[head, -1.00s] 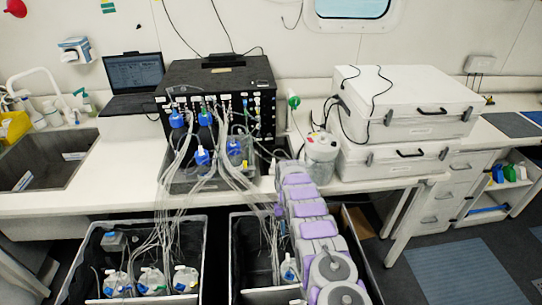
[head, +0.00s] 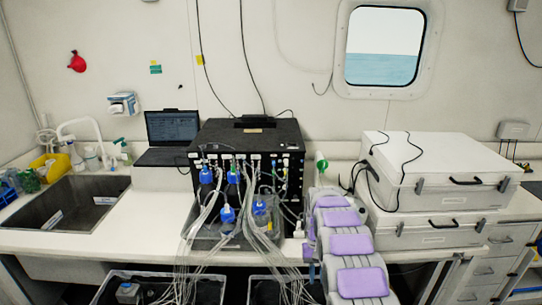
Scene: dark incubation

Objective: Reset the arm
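My arm (head: 350,245), a chain of grey links with purple pads, rises from the bottom edge right of centre in the head view. It overlaps the front edge of the bench, and its upper end shows just left of the white cases. My gripper does not show; its fingers are hidden behind the arm or out of frame, so I cannot see whether it holds anything.
A black instrument box (head: 250,140) with tubes and blue-capped bottles stands on the bench (head: 130,222). White cases (head: 437,170) are stacked at right. A laptop (head: 172,133) and sink (head: 75,205) are at left. Tubes hang into bins (head: 130,272) below.

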